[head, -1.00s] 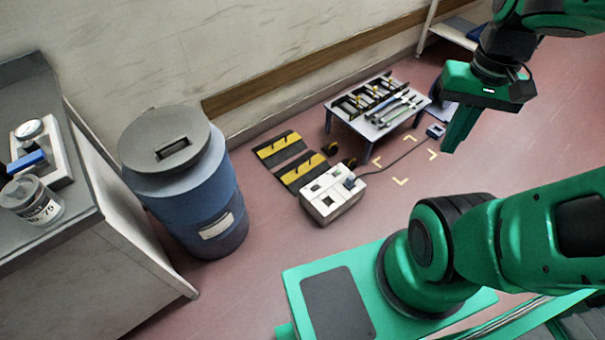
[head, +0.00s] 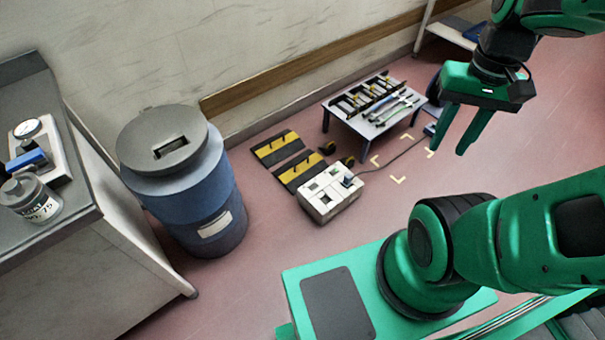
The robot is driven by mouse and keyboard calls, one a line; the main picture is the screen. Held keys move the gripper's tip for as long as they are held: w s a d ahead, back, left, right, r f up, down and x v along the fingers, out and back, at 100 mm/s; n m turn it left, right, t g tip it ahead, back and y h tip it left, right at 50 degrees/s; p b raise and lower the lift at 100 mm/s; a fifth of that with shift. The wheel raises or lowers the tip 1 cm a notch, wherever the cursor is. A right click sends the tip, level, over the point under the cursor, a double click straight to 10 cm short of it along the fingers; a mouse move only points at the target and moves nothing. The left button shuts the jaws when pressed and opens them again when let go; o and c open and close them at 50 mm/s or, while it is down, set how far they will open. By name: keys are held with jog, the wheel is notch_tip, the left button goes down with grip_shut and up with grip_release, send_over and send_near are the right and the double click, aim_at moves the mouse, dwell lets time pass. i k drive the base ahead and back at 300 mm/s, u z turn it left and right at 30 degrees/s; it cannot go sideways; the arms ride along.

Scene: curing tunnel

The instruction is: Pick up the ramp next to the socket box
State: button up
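Two black and yellow ramps with small handles lie flat on the floor by the wall. The nearer ramp (head: 302,168) lies right beside the white socket box (head: 331,194). The other ramp (head: 276,147) lies behind it, towards the wall. My gripper (head: 447,152) hangs in the air at the upper right, well away from the ramps. Its two green fingers point down and are spread apart with nothing between them.
A low table (head: 371,126) with tools stands behind the socket box. Small black and yellow round pieces (head: 328,148) lie between ramps and table. A cable runs right from the box. A blue drum (head: 205,195) stands left. The floor in front is clear.

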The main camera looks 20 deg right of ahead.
aim_at(305, 168)
jog(key=k, duration=1)
jog(key=z, duration=0.6)
jog(key=i, duration=1.15)
jog(key=u, duration=0.7)
jog(key=i, duration=1.2)
jog(key=u, duration=0.25)
